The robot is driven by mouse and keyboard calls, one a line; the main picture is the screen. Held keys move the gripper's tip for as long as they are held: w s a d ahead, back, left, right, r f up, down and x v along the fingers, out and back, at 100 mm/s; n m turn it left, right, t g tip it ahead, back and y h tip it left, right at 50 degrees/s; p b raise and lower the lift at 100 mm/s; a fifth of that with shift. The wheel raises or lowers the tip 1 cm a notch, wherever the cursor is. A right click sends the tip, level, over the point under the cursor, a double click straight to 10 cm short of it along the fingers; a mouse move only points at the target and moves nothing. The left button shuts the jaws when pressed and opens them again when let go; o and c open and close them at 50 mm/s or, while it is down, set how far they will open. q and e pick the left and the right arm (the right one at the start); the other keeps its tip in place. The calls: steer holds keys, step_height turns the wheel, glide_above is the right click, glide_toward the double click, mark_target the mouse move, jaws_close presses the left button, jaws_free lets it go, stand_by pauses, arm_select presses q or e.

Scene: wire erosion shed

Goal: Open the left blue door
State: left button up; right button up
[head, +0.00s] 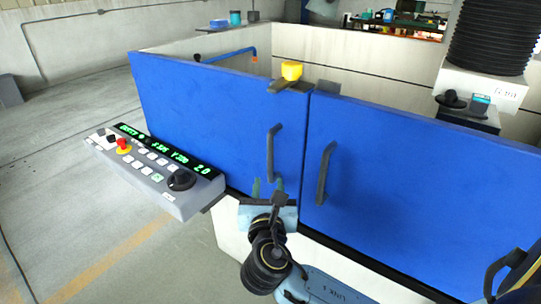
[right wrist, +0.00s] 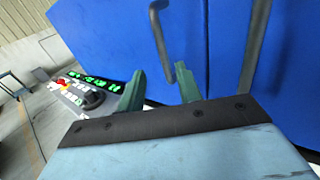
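The left blue door (head: 205,110) is shut, flush beside the right blue door (head: 390,165). Its dark vertical bar handle (head: 272,152) is near its right edge. My right gripper (head: 268,187) is just below this handle, in front of the door's lower part. In the right wrist view the two green fingers (right wrist: 160,82) are spread apart with nothing held. The lower end of the handle (right wrist: 161,42) shows between and beyond the fingertips, close to the right finger; I cannot tell whether they touch. My left gripper is not in view.
A control panel (head: 155,170) with a red button and a black knob juts out left of my right gripper. The right door has its own dark handle (head: 325,172). A yellow knob (head: 291,70) sits above the door seam.

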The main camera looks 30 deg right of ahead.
mark_target(270, 153)
steer(key=x, duration=0.4)
steer(key=b+x, duration=0.1)
steer(key=x, duration=0.3)
steer(key=r+x, duration=0.1)
steer(key=x, duration=0.3)
steer(key=shift+s+d+b, duration=0.1)
steer(key=shift+d+b, duration=0.05)
steer(key=shift+b, duration=0.2)
steer(key=shift+w+d, duration=0.35)
steer(key=shift+w, duration=0.15)
steer(key=shift+c, duration=0.6)
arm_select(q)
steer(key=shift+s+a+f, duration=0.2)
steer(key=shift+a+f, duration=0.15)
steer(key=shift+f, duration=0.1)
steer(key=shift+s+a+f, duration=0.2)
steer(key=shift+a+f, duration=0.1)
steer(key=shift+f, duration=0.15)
arm_select(e)
jaws_close()
